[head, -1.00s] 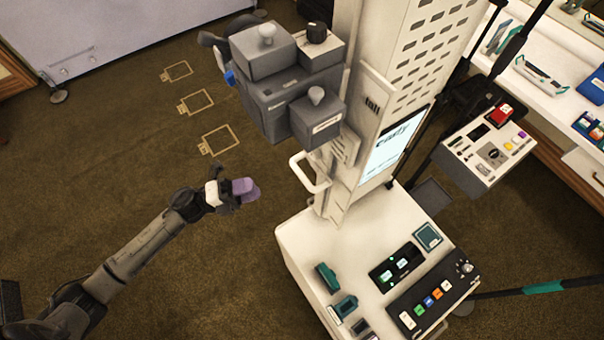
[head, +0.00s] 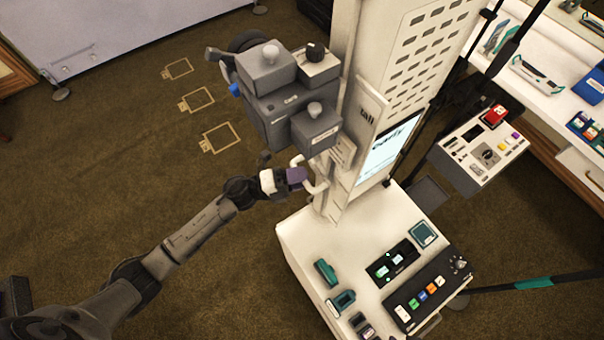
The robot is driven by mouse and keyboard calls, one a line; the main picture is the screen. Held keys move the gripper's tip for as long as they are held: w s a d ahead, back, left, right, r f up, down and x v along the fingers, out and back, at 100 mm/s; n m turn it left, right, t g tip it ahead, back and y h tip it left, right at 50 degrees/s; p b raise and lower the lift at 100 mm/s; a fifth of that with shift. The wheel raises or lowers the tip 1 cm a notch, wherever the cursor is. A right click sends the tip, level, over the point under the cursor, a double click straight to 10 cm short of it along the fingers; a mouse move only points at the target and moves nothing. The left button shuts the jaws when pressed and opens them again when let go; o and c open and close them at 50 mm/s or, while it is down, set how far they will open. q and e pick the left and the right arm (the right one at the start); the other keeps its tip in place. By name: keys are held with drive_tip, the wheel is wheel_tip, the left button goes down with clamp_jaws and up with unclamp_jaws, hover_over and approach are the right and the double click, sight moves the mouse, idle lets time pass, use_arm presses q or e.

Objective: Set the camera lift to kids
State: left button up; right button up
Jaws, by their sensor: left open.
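The camera lift is a tall white column (head: 408,62) with a grey camera unit (head: 290,103) on its left side. A white loop handle (head: 319,186) sticks out below the camera unit. I cannot tell whether the handle lies between the fingers. My right gripper is not in view.
The white base (head: 297,238) carries a black button panel (head: 430,290) and small teal items. A lit screen (head: 390,150) faces right. A control box (head: 478,152) and a white shelf (head: 540,95) stand right. The brown carpet at left is clear, with taped outlines (head: 220,138).

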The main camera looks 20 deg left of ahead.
use_arm(q)
drive_tip(key=shift+w+d, duration=0.15)
drive_tip(key=shift+d, duration=0.1)
clamp_jaws()
idle(0.3)
